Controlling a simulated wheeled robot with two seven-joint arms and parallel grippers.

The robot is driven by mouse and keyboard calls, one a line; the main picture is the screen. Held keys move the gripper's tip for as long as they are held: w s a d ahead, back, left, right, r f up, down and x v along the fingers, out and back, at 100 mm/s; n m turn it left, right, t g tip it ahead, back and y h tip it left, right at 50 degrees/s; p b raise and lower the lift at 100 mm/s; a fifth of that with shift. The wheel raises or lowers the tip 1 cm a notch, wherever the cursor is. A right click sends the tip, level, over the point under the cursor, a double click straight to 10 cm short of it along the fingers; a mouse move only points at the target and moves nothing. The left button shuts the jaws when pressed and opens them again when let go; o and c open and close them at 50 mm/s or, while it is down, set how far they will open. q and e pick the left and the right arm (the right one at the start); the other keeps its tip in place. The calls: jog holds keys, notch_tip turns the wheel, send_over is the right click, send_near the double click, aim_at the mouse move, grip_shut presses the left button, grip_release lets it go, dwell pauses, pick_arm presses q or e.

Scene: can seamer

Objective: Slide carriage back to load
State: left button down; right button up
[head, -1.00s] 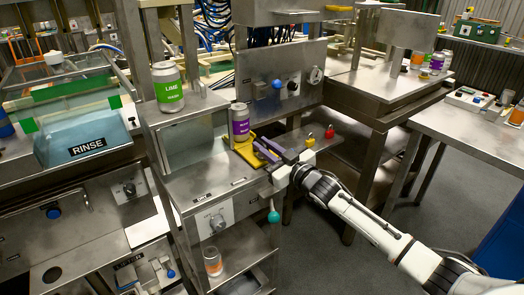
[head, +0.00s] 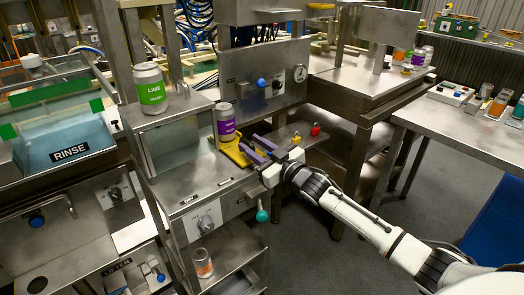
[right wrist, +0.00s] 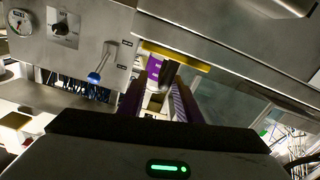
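The yellow carriage (head: 233,153) is on the seamer's steel deck, with a purple-labelled can (head: 225,121) standing upright at it. Part of the carriage is hidden behind my right gripper. My right gripper (head: 257,151) is level with the deck, just right of the can, its purple fingers apart. In the right wrist view the fingers of the right gripper (right wrist: 157,95) have a visible gap between them, with a dark piece near the tips. I cannot tell whether they touch it. My left gripper is not in view.
A lime can (head: 150,88) stands on the housing left of the carriage. A panel with a blue knob (head: 261,82) rises behind. A teal-knobbed lever (head: 262,216) hangs below the deck edge. A can (head: 203,263) is on the lower shelf. A side table (head: 450,125) stands right.

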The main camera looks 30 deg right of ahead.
jog(key=s+d, duration=0.1)
jog(key=s, duration=0.8)
jog(key=shift+s, duration=0.4)
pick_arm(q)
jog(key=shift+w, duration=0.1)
